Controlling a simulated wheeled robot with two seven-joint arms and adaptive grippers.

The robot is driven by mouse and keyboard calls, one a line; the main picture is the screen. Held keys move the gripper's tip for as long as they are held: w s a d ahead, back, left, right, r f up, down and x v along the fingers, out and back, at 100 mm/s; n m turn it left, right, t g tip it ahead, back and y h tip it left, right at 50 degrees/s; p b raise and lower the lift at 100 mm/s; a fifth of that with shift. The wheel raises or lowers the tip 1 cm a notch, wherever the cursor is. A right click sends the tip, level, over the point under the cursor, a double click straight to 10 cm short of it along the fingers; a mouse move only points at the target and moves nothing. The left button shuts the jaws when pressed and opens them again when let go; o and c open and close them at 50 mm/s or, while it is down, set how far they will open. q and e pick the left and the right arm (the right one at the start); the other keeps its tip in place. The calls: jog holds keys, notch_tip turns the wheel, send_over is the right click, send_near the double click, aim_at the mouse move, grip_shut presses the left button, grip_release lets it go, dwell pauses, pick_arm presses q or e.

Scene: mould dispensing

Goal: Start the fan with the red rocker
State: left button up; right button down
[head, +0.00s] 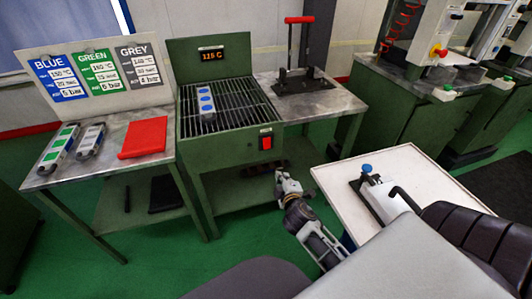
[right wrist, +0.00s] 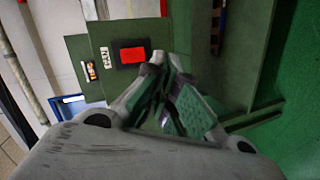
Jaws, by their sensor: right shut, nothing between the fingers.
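The red rocker (head: 266,142) sits in a black frame on the front panel of the green fan unit (head: 225,140), under a small label. In the right wrist view the red rocker (right wrist: 132,55) is beside a label reading FAN. My right gripper (head: 281,176) is shut and empty, below and slightly right of the rocker in the head view. In the right wrist view its fingertips (right wrist: 162,62) appear just right of the rocker; I cannot tell whether they touch its frame. My left gripper is not in view.
A mould with blue inserts (head: 206,104) lies on the unit's grate. A display (head: 212,55) reads 115 C. A red mat (head: 144,138) and two moulds lie on the left table. A white-topped table (head: 425,180) stands right of my right arm.

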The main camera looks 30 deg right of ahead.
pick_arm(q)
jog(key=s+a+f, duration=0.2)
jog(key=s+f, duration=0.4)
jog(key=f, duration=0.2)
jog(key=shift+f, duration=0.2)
pick_arm(e)
jog(key=w+n+t, duration=0.1)
jog(key=n, duration=0.1)
jog(key=n+t+y, duration=0.1)
jog(key=w+n+y, duration=0.1)
jog(key=n, duration=0.1)
jog(key=shift+w+a+r+n+t, duration=0.3)
jog(key=shift+w+a+r+t, duration=0.05)
jog(key=shift+a+t, duration=0.05)
jog(key=shift+w, duration=0.15)
send_near(264, 148)
jog(key=shift+w, duration=0.7)
jog(key=shift+x, duration=2.35)
jog(key=shift+w+d+f, duration=0.2)
jog(key=shift+w+d, duration=0.1)
jog(key=shift+w, duration=0.15)
pick_arm(q)
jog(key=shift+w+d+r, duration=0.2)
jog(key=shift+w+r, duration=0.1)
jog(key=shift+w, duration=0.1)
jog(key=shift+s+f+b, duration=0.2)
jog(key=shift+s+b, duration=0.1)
jog(key=shift+b, duration=0.05)
